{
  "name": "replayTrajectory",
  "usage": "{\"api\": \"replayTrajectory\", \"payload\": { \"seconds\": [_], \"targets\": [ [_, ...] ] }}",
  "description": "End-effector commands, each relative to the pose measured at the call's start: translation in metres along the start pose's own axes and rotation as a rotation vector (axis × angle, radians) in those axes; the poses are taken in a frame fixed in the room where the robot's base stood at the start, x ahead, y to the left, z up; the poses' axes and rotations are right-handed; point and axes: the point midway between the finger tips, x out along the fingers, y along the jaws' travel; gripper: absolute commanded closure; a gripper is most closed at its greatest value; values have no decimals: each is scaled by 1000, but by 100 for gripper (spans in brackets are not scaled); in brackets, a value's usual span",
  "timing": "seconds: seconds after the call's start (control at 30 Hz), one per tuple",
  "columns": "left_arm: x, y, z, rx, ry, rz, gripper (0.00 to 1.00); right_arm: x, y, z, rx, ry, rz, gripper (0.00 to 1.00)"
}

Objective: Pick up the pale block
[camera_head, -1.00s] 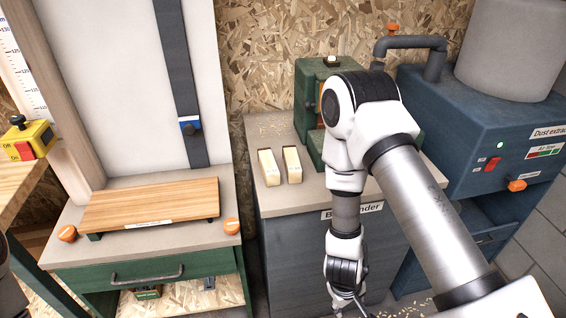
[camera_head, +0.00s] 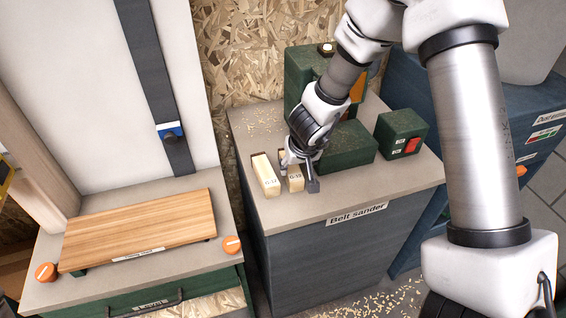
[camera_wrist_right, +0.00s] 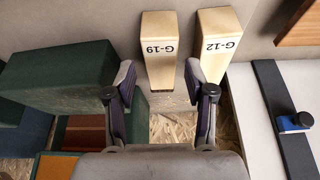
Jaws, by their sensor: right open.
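Two pale blocks lie side by side on the belt sander cabinet top. The block marked G-12 (camera_head: 266,176) is on the left in the head view, and the block marked G-19 (camera_head: 295,184) is on the right. In the wrist view G-19 (camera_wrist_right: 159,48) is in the middle and G-12 (camera_wrist_right: 217,45) to its right. My right gripper (camera_head: 299,174) is open at G-19, partly covering it in the head view. In the wrist view the right fingers (camera_wrist_right: 160,76) stand either side of G-19's near end. I cannot tell whether they touch it. My left gripper is not in view.
The green belt sander (camera_head: 345,146) and a green box with a red switch (camera_head: 402,134) stand right of the blocks. A wooden board (camera_head: 140,227) lies on the left bench between orange knobs. The cabinet top (camera_head: 335,197) is clear in front.

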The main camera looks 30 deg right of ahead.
Motion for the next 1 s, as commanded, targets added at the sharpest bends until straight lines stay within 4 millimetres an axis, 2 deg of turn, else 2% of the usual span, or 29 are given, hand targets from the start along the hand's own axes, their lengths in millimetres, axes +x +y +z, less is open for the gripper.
{"api": "replayTrajectory", "payload": {
  "seconds": [0.03,0.13,0.27,0.33,0.57,0.6,0.67,0.7,0.73,1.0],
  "targets": [
    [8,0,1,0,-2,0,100,11,0,2,0,-1,0,46],
    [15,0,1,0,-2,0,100,22,-1,3,1,0,0,46],
    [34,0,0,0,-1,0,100,49,-4,6,0,-1,1,46],
    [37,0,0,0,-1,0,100,58,-3,5,0,-2,1,46],
    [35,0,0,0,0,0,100,60,-3,3,0,0,0,46],
    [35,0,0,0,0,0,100,60,-3,3,0,0,0,53],
    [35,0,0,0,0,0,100,60,-3,3,0,0,0,74],
    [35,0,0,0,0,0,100,60,-3,3,0,0,0,88],
    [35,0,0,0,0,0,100,60,-3,3,0,0,0,94],
    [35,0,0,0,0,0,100,60,-3,4,0,-2,0,94]
  ]
}}
